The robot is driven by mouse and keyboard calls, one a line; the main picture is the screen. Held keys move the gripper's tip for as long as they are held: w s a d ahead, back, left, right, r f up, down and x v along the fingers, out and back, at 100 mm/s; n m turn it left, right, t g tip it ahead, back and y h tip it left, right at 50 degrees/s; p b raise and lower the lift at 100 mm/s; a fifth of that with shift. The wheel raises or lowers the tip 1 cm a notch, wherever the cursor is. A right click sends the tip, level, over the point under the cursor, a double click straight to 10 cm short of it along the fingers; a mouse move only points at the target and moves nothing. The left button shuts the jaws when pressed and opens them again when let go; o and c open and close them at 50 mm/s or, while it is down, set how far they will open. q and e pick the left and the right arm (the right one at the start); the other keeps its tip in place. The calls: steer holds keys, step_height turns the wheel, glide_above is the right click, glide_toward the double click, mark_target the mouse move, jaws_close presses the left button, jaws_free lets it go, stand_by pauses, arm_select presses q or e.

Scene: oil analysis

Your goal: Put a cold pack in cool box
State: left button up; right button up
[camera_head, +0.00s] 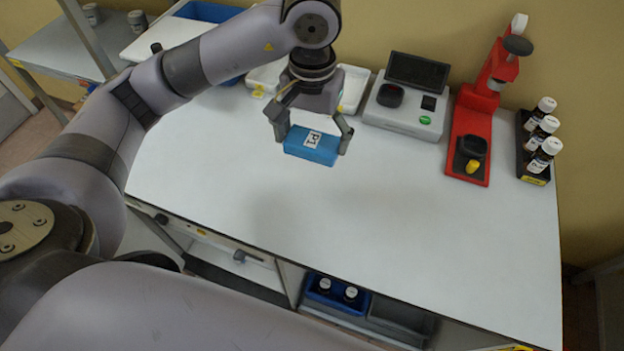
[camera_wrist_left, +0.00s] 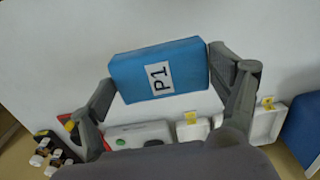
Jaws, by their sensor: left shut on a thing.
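A blue cold pack (camera_head: 311,155) with a white "P1" label is held between the two fingers of my left gripper (camera_head: 312,142). It appears to be above the white bench top. The left wrist view also shows the pack (camera_wrist_left: 190,65), with a finger at each end. A blue box (camera_head: 208,11), likely the cool box, stands at the back left, partly hidden by my left arm. A blue side at the right edge of the left wrist view (camera_wrist_left: 303,132) appears to be this box. My right gripper is not in view.
The white bench (camera_head: 430,230) is clear in front. Along its back stand white trays (camera_head: 354,88), a grey instrument (camera_head: 405,108), a red press (camera_head: 472,110) and a rack with brown bottles (camera_head: 541,140). A blue bin (camera_head: 335,299) holds bottles below.

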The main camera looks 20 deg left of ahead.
arm_select(q)
step_height(320, 180, down, 6)
steer(key=p, duration=0.2)
glide_above(313, 198)
step_height(313, 198, down, 7)
steer(key=shift+a+r, duration=0.1)
steer(key=shift+r, duration=0.1)
steer(key=shift+s+f, duration=0.1)
steer(key=shift+f, duration=0.55)
step_height(313, 198, down, 3)
steer(key=shift+f+p, duration=0.1)
steer(key=shift+p, duration=0.3)
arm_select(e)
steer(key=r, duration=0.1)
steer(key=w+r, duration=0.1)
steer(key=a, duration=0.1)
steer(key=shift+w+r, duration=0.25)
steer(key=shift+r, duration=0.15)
arm_select(q)
steer(key=shift+f+b, duration=0.25)
steer(key=shift+b, duration=0.1)
steer(key=o, duration=1.3)
steer(key=shift+r, duration=0.1)
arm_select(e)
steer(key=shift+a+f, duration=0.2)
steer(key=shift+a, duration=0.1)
